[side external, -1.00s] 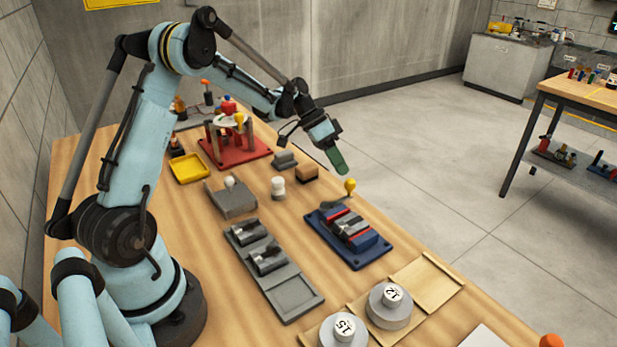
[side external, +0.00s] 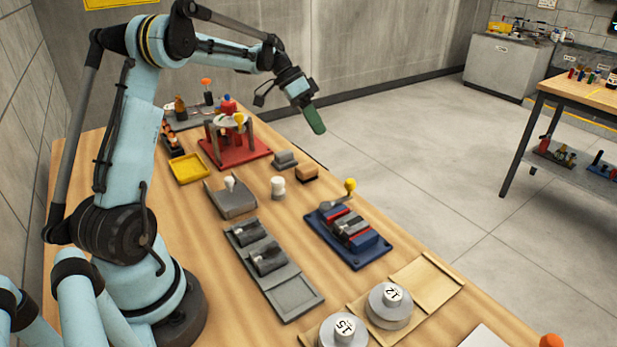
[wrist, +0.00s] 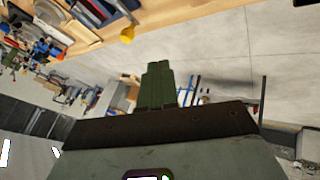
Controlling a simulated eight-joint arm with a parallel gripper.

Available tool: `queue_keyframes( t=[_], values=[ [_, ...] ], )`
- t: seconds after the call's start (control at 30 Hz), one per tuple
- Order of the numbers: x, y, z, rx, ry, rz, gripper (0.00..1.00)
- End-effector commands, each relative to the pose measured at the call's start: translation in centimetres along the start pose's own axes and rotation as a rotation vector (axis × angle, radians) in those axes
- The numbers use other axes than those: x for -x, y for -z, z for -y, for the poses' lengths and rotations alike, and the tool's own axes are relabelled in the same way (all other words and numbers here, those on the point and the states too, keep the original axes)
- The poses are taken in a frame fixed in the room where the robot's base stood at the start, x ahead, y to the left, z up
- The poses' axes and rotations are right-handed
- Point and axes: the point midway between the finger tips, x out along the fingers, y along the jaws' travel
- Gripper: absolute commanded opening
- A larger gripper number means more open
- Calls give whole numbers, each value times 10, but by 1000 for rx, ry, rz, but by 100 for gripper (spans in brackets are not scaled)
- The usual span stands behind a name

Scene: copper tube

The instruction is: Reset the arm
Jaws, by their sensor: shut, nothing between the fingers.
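My gripper (side external: 316,127) has green fingers and hangs at the end of my light-blue arm, high above the far right edge of the wooden bench (side external: 215,290). The fingers are shut together and hold nothing. In the wrist view the closed green fingers (wrist: 157,72) point out over the floor, with the bench edge at the top. My gripper touches nothing. No copper tube can be made out.
Below stand a red stand (side external: 245,150), a yellow tray (side external: 188,168), a blue fixture with a yellow knob (side external: 350,245), a grey two-part fixture (side external: 275,275) and weights marked 12 (side external: 390,308) and 15 (side external: 343,335). Open floor lies right of the bench.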

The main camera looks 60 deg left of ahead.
Motion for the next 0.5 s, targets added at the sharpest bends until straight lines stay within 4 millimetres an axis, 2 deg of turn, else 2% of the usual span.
queue_keyframes(
  t=[0.17,0.27,0.5],
  values=[
    [-1,1,-4,4,5,3,0],
    [-2,4,-16,19,30,16,0],
    [-9,7,-78,93,172,54,0]
  ],
)
